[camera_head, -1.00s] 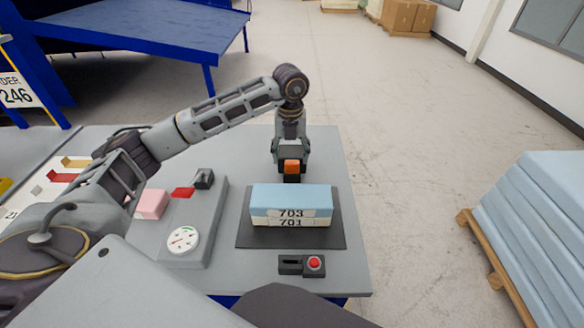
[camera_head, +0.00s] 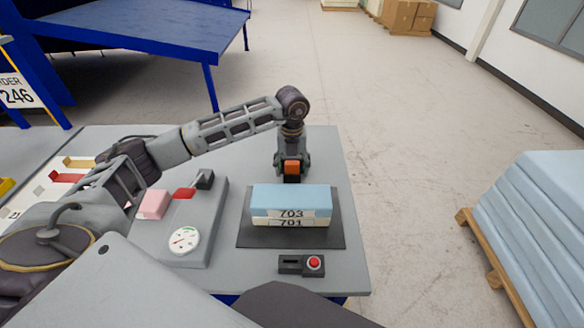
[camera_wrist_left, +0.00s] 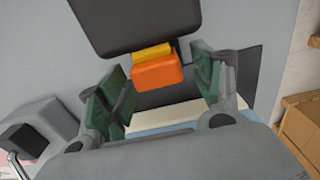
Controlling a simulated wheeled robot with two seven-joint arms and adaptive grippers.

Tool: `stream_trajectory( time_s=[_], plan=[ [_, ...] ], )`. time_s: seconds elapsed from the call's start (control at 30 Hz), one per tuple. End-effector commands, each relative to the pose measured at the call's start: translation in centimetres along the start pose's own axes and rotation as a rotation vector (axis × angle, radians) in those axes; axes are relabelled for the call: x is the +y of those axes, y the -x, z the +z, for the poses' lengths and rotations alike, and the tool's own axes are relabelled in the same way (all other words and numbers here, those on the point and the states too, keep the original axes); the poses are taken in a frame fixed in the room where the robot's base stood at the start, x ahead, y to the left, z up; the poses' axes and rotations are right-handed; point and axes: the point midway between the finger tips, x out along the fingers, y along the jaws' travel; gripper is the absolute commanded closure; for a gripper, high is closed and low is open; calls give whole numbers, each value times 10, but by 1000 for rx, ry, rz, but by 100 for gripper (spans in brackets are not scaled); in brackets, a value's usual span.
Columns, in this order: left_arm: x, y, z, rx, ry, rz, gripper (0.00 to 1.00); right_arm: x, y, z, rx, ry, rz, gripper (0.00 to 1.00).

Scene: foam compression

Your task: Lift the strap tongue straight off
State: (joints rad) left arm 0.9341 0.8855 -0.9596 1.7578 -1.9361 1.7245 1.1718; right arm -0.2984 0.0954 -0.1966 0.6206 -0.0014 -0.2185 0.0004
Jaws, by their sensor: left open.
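The orange block (camera_head: 292,168) stands just behind the foam stack, with a dark part below it. In the left wrist view the orange block (camera_wrist_left: 158,74) meets a narrow yellow piece (camera_wrist_left: 152,51), which appears to be the strap tongue, beside a large dark panel (camera_wrist_left: 135,22). I cannot tell how the tongue joins the panel. My left gripper (camera_head: 292,163) points down over the orange block. In the wrist view its open fingers (camera_wrist_left: 161,82) stand either side of the orange block, with gaps showing. My right gripper is not in view.
Blue and white foam blocks (camera_head: 290,197), marked 703 and 701, lie on a dark mat (camera_head: 338,235). A red-button box (camera_head: 290,265) is in front. A grey dial fixture (camera_head: 212,225) and pink block (camera_head: 152,204) stand left. The table's right strip is clear.

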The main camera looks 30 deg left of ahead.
Motion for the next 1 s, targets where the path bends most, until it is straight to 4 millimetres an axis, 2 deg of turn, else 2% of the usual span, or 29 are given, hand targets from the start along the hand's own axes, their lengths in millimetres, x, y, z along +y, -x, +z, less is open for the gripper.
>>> stream_trajectory(
  time_s=[0.13,0.4,0.8,1.0],
  plan=[
    [0,0,0,0,0,0,34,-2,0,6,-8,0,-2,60],
    [0,0,0,0,0,0,34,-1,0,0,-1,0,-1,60],
    [0,0,0,0,0,-1,84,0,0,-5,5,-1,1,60],
    [0,1,0,0,0,-1,84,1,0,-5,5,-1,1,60]
  ],
)
